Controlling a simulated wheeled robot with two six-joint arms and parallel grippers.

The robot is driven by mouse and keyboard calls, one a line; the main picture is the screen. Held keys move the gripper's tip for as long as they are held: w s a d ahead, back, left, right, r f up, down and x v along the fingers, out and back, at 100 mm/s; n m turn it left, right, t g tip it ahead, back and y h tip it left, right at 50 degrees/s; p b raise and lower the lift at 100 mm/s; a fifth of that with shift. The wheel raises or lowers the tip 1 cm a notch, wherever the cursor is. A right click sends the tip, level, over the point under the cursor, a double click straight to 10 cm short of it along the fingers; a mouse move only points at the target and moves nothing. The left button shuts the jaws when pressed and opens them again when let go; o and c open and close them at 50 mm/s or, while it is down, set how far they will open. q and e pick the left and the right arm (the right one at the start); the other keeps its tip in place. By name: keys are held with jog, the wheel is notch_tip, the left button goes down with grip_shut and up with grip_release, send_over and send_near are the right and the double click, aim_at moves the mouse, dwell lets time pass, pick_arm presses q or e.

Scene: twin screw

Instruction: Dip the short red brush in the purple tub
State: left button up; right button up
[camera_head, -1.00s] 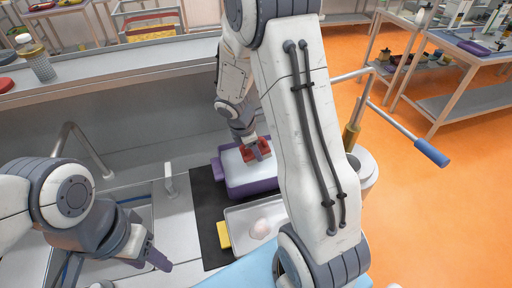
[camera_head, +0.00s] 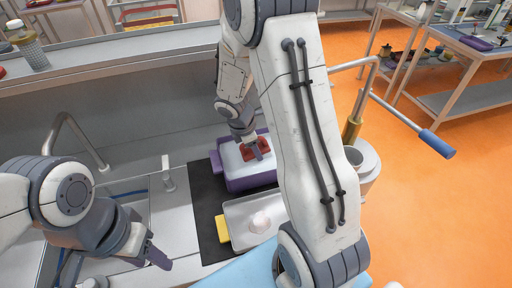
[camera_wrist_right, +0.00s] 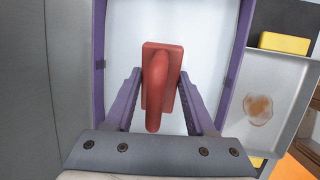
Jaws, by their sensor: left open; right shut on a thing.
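The short red brush (camera_head: 262,150) is held in my right gripper (camera_head: 250,150) over the purple tub (camera_head: 252,185). The tub holds a white filling. In the right wrist view the brush (camera_wrist_right: 160,85) sits between the two fingers of my right gripper (camera_wrist_right: 160,90), its handle toward the camera. The tub's purple wall (camera_wrist_right: 98,60) runs along both sides there. The brush's underside is hidden, so I cannot tell whether it touches the white filling. My left gripper (camera_head: 156,256) is open and empty, near the sink at the lower left, away from the tub.
A dark mat (camera_head: 206,205) lies beneath. A faucet (camera_head: 72,135) stands at the left.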

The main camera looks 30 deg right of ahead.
dwell(0.6)
notch_tip(320, 180, up, 8)
jog(key=p, duration=0.7)
jog(key=shift+p, duration=0.3)
notch_tip(320, 180, up, 4)
jog(key=p, duration=0.4)
